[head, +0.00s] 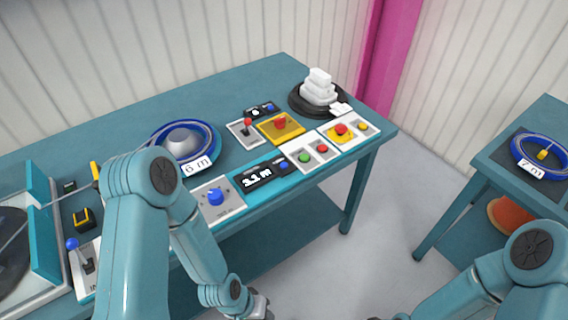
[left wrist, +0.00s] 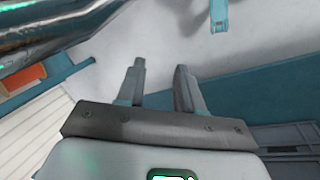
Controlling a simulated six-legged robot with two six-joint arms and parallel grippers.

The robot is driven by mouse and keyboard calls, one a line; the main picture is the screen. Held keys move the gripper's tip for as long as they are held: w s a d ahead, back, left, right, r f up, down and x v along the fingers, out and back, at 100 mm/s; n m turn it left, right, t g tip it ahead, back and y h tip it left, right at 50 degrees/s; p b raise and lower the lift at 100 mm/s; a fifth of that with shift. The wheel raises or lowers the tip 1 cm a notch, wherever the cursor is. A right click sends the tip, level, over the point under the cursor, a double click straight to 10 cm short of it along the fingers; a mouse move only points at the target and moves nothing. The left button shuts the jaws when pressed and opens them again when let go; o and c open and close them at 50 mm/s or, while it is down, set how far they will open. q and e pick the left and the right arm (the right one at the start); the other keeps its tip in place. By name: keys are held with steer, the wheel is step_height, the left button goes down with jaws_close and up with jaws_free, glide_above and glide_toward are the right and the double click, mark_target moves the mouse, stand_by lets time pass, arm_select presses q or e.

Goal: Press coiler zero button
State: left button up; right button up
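A black display reading 3.1 m (head: 258,178) lies on the bench, with a small blue button (head: 283,165) at its right end. A second, smaller display (head: 256,112) sits further back and also has a blue button (head: 270,107). I cannot read which one is labelled zero. My left gripper (head: 262,306) hangs low in front of the bench, at the bottom edge of the head view, apart from both buttons. In the left wrist view its two fingers (left wrist: 160,70) stand apart with nothing between them. Only a dark sliver, perhaps my right gripper, shows at the bottom edge.
The bench (head: 281,75) also carries a blue knob (head: 215,196), green and red buttons (head: 313,153), a red emergency-type button (head: 341,129), a red-topped lever (head: 247,127) and a 6 m blue coil (head: 210,137). A second table (head: 488,160) stands right, beyond a floor gap.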

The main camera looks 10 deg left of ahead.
arm_select(q)
jaws_close()
stand_by(1.4)
